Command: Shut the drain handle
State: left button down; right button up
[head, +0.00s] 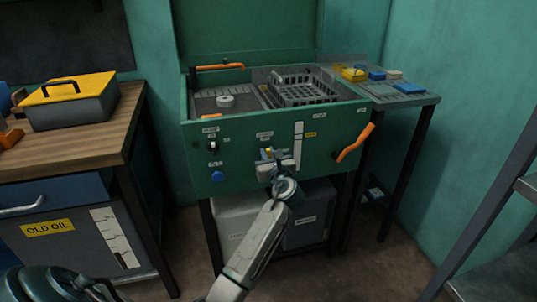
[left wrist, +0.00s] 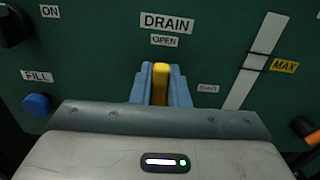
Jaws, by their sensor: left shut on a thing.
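The yellow drain handle (left wrist: 160,82) stands upright in the left wrist view, below the DRAIN and OPEN labels (left wrist: 166,30). A small SHUT label (left wrist: 208,88) is to its right. My left gripper (left wrist: 160,92) has its two blue fingers closed around the handle, one on each side. In the head view, my left gripper (head: 268,154) is at the middle of the green washer's front panel (head: 235,165), and only a bit of yellow shows there. The handle's pivot is hidden behind the gripper. My right gripper is not in view.
On the panel are a blue FILL button (left wrist: 37,104), a black ON knob (left wrist: 12,25) and a white level strip (head: 298,145) marked MAX. An orange lever (head: 355,142) sticks out at the right. A wooden bench (head: 95,135) stands left; a metal shelf (head: 490,210) stands right.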

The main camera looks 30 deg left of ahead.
pick_arm(q)
jog(key=shift+s+f+n, duration=0.15)
jog(key=shift+f+n, duration=0.25)
jog(key=shift+n, duration=0.1)
jog(key=shift+s+a+n+p, duration=0.1)
jog(key=shift+n+p, duration=0.25)
jog(key=shift+n, duration=0.05)
jog(key=n, duration=0.3)
jog(key=s+f+n+b, duration=0.1)
jog(key=n, duration=0.2)
jog(key=a+n, duration=0.1)
jog(key=n, duration=0.2)
jog(key=shift+s+f+n, duration=0.15)
jog(key=shift+f+n, duration=0.2)
jog(key=shift+n, duration=0.05)
jog(key=shift+f+n+b, duration=0.2)
jog(key=shift+n+b, duration=0.55)
jog(key=shift+n, duration=0.15)
jog(key=n+b, duration=0.1)
jog(key=n, duration=0.1)
jog(key=shift+a+f+n, duration=0.1)
jog(key=shift+f+n, duration=0.05)
jog(key=shift+n, duration=0.25)
jog(key=shift+n+b, duration=0.6)
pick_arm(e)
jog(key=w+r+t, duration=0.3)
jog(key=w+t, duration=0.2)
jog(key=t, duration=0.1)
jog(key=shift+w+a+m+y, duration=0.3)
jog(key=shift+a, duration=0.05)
